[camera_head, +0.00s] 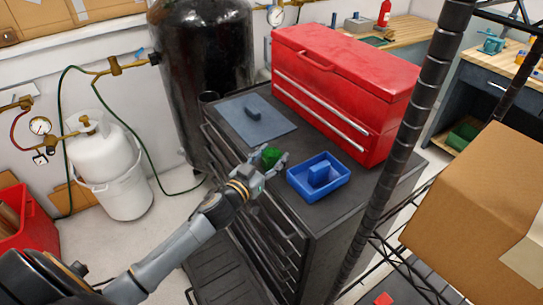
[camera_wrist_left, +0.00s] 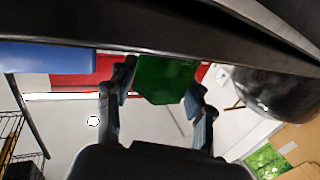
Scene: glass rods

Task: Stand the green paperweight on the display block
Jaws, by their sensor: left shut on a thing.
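The green paperweight (camera_head: 271,156) is held between the fingers of my left gripper (camera_head: 269,162), close to the front edge of the dark cabinet top. In the left wrist view the green paperweight (camera_wrist_left: 165,80) fills the gap between the two fingers. A blue block (camera_head: 319,173) stands inside a blue tray (camera_head: 303,190), just right of my gripper. A small dark block (camera_head: 257,109) lies on a blue-grey mat (camera_head: 238,124) farther back. I cannot tell for sure which one is the display block. My right gripper is not in view.
A large red toolbox (camera_head: 345,90) stands along the back of the cabinet top (camera_head: 275,139). A dark rack post (camera_head: 415,120) and a cardboard box (camera_head: 470,205) are at the right. Some bare top lies between mat and tray.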

